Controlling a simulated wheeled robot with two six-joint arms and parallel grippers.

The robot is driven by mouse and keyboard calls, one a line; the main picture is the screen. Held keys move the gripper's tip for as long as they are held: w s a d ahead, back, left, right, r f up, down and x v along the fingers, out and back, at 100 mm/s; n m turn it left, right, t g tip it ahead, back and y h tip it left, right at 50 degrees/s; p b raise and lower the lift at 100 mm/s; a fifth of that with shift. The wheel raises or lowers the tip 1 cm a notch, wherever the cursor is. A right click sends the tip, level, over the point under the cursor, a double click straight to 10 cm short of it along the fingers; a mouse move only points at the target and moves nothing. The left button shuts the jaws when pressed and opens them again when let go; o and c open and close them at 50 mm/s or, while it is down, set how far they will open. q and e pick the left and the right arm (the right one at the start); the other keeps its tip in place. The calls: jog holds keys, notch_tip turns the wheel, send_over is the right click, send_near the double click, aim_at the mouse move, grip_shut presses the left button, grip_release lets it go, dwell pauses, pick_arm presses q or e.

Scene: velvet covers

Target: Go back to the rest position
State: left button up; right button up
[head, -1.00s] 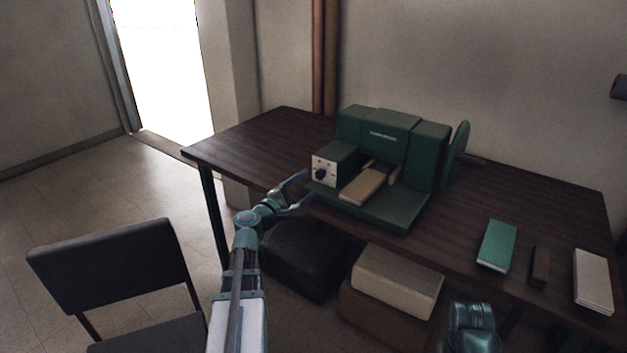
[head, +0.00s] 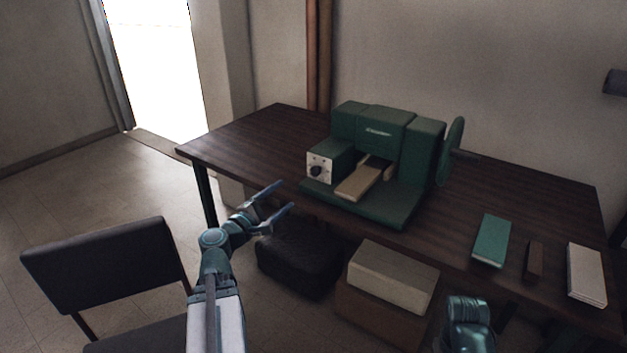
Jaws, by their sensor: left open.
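My left gripper (head: 283,196) is open and empty in the head view. It hangs in the air in front of the table's front edge, to the left of the green machine. The green machine (head: 373,130) stands on the dark wooden table (head: 240,137), with a dial box on its left and a tan block (head: 360,181) in its middle slot. Part of my right arm (head: 467,322) shows at the bottom right; its gripper fingers cannot be made out.
A green book (head: 492,240), a small brown block (head: 534,261) and a pale book (head: 586,274) lie on the table's right part. A dark chair (head: 105,262) stands at the left. Boxes (head: 393,276) and a black cushion (head: 300,258) sit below the table's front edge.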

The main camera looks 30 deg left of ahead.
pick_arm(q)
jog(key=w+d+f+m+g+h, duration=0.1)
jog(key=d+f+m+g+h, duration=0.1)
jog(key=d+f+m+g, duration=0.65)
jog(key=w+d+f+m+g+h, duration=0.1)
jog(key=d+f+m+h, duration=0.3)
jog(key=d, duration=0.9)
jog(key=s+d+f+m+g+y, duration=0.7)
jog(key=s+f+m+g+y, duration=0.15)
jog(key=m, duration=0.25)
jog(key=s+d+m, duration=0.3)
jog(key=s+d, duration=0.3)
jog(key=d, duration=0.4)
notch_tip(320, 180, up, 16)
jog(key=p, duration=1.6)
jog(key=shift+s+f, duration=0.15)
jog(key=shift+f, duration=0.1)
